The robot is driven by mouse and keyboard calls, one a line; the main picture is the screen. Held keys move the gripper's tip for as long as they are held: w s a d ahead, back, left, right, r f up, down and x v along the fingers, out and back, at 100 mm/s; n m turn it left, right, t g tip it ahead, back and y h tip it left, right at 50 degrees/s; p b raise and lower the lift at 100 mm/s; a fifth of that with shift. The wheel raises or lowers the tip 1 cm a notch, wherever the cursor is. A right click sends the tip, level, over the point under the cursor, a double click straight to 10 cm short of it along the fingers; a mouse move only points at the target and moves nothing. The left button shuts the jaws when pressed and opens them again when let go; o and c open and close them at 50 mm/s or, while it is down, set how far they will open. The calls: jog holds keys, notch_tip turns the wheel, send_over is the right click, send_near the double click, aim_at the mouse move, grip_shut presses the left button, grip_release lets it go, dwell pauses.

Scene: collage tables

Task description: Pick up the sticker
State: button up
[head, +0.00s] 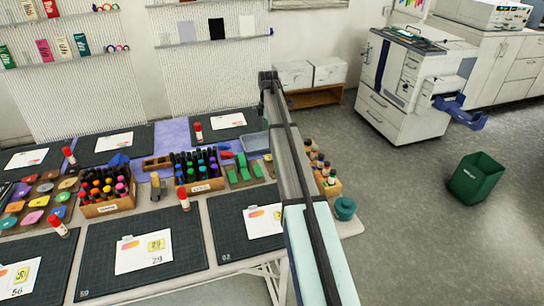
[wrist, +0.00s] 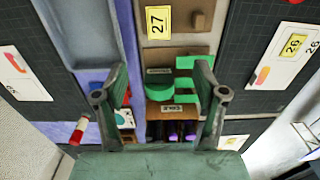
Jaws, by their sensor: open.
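Another yellow sticker, marked 26 (wrist: 293,45), is on a white card (wrist: 268,72) at the right. My gripper (wrist: 162,70) is open, with its fingers wide apart and nothing seen between them. Sticker 27 is beyond the fingertips in the picture. In the head view my arm crosses the table's right part; the gripper cannot be made out there. A yellow sticker (head: 156,243) shows on the front card (head: 130,262).
Green blocks (wrist: 165,90) and a box of dark markers (wrist: 172,112) lie below my fingers. A grey-blue tray (wrist: 90,35) and a red-and-white glue stick (wrist: 79,130) are at the left. Small bottles (head: 325,170) stand right of my arm.

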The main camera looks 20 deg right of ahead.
jog(key=p, duration=0.2)
send_over(270, 157)
jog(key=f, duration=0.7)
jog(key=shift+a, duration=0.2)
jog(key=shift+w+d+f+p, duration=0.15)
jog(key=shift+f+p, duration=0.35)
jog(key=shift+f, duration=0.65)
jog(key=shift+s+d+f+p, duration=0.1)
jog(key=shift+f+p, duration=0.4)
jog(key=shift+f, duration=1)
jog(key=shift+f, duration=0.25)
jog(key=c, duration=0.8)
